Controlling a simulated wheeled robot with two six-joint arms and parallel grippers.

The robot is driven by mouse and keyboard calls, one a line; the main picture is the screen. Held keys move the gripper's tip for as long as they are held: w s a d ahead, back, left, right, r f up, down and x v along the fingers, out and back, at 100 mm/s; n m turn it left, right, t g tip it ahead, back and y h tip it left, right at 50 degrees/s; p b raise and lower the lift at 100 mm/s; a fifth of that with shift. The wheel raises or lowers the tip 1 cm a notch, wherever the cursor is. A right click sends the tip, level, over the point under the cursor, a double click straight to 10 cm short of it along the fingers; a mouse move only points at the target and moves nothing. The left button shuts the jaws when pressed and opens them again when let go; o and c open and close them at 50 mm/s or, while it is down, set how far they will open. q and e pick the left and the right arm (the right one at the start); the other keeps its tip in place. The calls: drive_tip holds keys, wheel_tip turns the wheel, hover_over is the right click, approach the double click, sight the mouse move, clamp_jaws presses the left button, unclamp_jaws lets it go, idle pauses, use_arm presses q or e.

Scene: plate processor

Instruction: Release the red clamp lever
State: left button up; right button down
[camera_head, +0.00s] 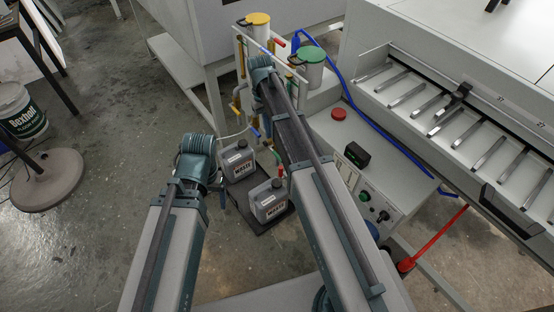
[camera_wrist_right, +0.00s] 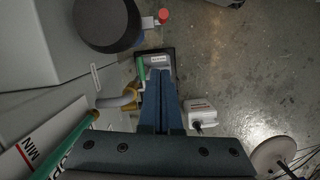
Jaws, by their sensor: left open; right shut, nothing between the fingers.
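A small red handle (camera_head: 280,42) sits on the pipework between the yellow-lidded and green-lidded pots. Another red handle (camera_head: 279,170) is lower, by the waste canisters. A red-ended part (camera_wrist_right: 164,15) shows at the top of the right wrist view. I cannot tell which is the clamp lever. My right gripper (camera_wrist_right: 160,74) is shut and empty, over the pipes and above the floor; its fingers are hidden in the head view. My left gripper (camera_head: 223,189) is open and mostly hidden beyond its wrist, left of the canisters.
Two waste canisters (camera_head: 238,162) (camera_head: 269,203) stand in a dark tray. A long red bar (camera_head: 436,238) is under the slotted machine (camera_head: 480,110).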

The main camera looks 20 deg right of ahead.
sight(281, 173)
drive_tip(key=shift+f, duration=0.15)
drive_tip(key=s+f+b, duration=0.6)
drive_tip(key=f+b, duration=0.3)
drive_tip(key=shift+s+d+f+b, duration=0.2)
drive_tip(key=shift+d+f+b, duration=0.05)
drive_tip(key=shift+d+b, duration=0.2)
drive_tip(key=shift+s, duration=0.1)
drive_tip(key=shift+s+d+t+y+p, duration=0.1)
drive_tip(key=shift+s+t+y+p, duration=0.15)
drive_tip(key=shift+t, duration=0.45)
drive_tip(key=shift+s+r+t+y, duration=0.15)
drive_tip(key=shift+t+y, duration=0.1)
drive_tip(key=shift+t, duration=0.35)
